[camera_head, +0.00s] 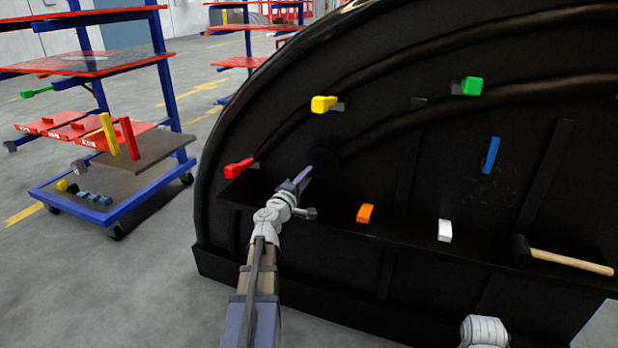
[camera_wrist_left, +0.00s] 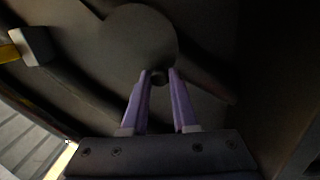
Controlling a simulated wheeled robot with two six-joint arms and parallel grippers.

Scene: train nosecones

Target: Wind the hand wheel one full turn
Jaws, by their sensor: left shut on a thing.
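The hand wheel (camera_head: 323,157) is a dark round disc on the black nosecone panel, hard to make out against it in the head view. In the left wrist view the wheel (camera_wrist_left: 138,40) is a plain dark disc with a small round handle (camera_wrist_left: 158,77) near its lower edge. My left gripper (camera_head: 302,176) reaches up to the wheel's lower left side. In the left wrist view its purple fingers (camera_wrist_left: 160,75) are closed on the handle from both sides. My right gripper is out of view.
The black nosecone (camera_head: 300,250) carries red (camera_head: 238,167), yellow (camera_head: 323,104), green (camera_head: 471,86) and blue (camera_head: 491,155) handles. On its ledge are an orange block (camera_head: 366,212), a white block (camera_head: 445,230) and a hammer (camera_head: 570,262). A blue rack cart (camera_head: 95,212) stands left; floor between is clear.

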